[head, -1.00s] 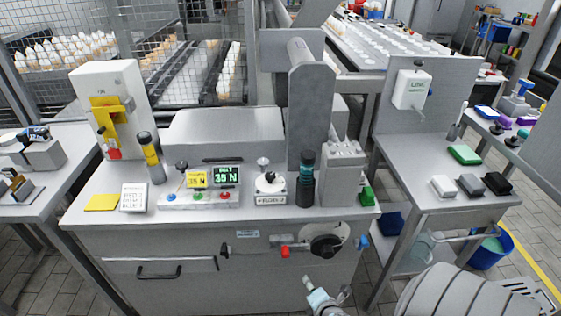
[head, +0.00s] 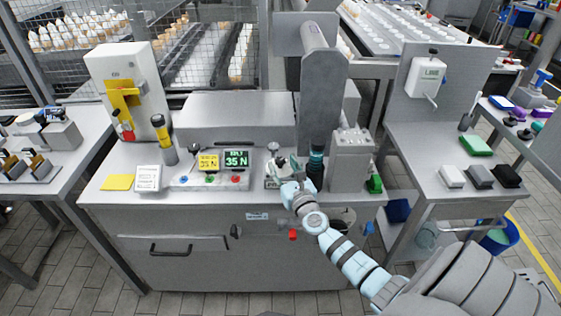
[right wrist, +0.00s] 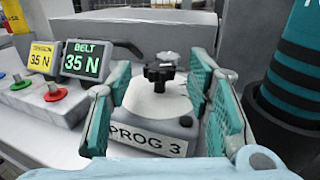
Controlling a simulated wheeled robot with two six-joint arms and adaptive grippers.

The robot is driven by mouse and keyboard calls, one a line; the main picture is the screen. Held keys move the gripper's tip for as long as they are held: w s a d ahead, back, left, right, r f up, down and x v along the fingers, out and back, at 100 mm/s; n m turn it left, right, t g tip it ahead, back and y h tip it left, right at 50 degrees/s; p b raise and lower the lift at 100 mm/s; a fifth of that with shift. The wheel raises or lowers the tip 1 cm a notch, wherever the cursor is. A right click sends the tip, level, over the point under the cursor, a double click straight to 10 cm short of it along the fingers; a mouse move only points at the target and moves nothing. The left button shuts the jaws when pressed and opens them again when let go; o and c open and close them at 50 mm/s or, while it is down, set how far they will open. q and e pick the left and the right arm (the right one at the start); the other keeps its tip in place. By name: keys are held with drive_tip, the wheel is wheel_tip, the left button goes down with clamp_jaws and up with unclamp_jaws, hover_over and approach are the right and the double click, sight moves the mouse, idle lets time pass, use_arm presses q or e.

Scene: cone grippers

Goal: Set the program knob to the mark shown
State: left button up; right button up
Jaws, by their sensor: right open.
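The program knob (right wrist: 160,73) is a dark, lobed knob with a grey cap on a pale rounded housing. A plate reading "PROG 3" (right wrist: 147,142) is on the housing's front. My right gripper (right wrist: 160,84) is open, with teal pads on either side of the knob and a gap to each. How far its fingertips reach along the knob is unclear. In the head view my right gripper (head: 286,172) is at the knob's housing (head: 270,181) and partly hides it. No pointer or marks on the dial can be read. My left gripper is out of view.
A dark teal-banded cylinder (right wrist: 287,72) stands close to the right of my right fingers. A box with a yellow display (head: 208,162) and a green "BELT 35 N" display (head: 236,158) is to the left.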

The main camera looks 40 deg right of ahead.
sight(282, 163)
drive_tip(key=x, duration=0.3)
drive_tip(key=shift+w+b, duration=0.25)
drive_tip(key=shift+b, duration=0.1)
drive_tip(key=shift+d, duration=0.1)
clamp_jaws()
